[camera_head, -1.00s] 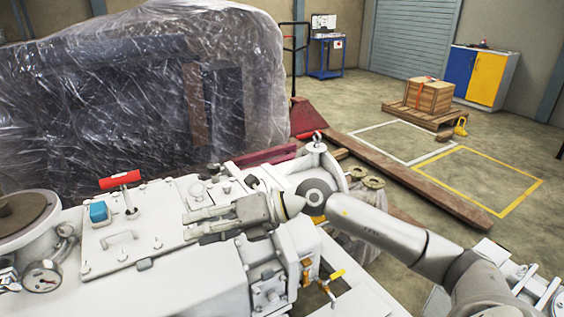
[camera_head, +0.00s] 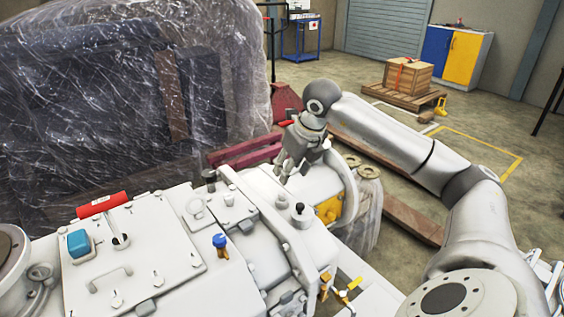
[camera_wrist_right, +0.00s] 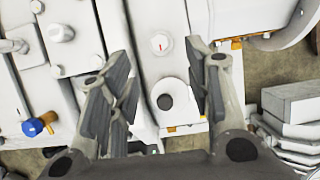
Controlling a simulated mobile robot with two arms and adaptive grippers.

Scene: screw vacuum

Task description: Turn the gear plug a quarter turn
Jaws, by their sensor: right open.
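My right gripper (camera_head: 285,172) is open and empty, pointing down above the white pump housing (camera_head: 262,262). In the right wrist view, its two fingers (camera_wrist_right: 168,100) stand apart on either side of a round white fitting with a dark centre (camera_wrist_right: 165,102). Just beyond that fitting is a white round cap with a red mark (camera_wrist_right: 160,44). I cannot tell for sure which of these is the gear plug. In the head view, a black-topped fitting (camera_head: 299,211) stands on the housing in front of the gripper. The gripper touches neither fitting visibly. My left gripper is not in view.
A blue-topped tap (camera_head: 220,243), a red-handled lever (camera_head: 102,204) and a yellow-handled valve (camera_head: 352,285) stick up from the machine. A plastic-wrapped load (camera_head: 120,100) stands behind it. A wooden crate (camera_head: 408,75) on a pallet is far off on open floor.

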